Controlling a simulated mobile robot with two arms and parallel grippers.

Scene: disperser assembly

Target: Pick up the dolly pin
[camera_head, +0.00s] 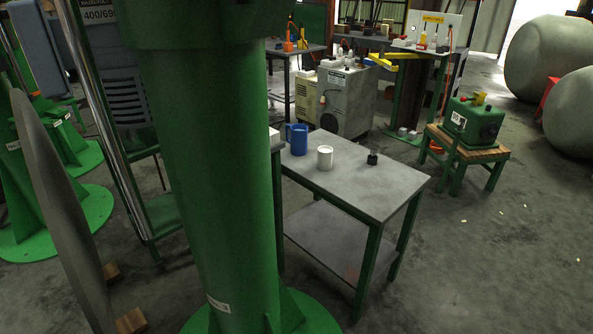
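No thing in the camera_head view can be told for sure as the dolly pin. A small black piece (372,158) with a short upright stub stands on the grey-topped table (375,190) near its right side; it is too small to tell what it is. Neither of my grippers shows in the view.
A blue jug (297,139) and a white cup (325,157) stand on the same table. A thick green column (205,170) blocks the view left of it. A green machine (473,121) sits on a wooden-topped stand at right. Open floor (480,260) lies at front right.

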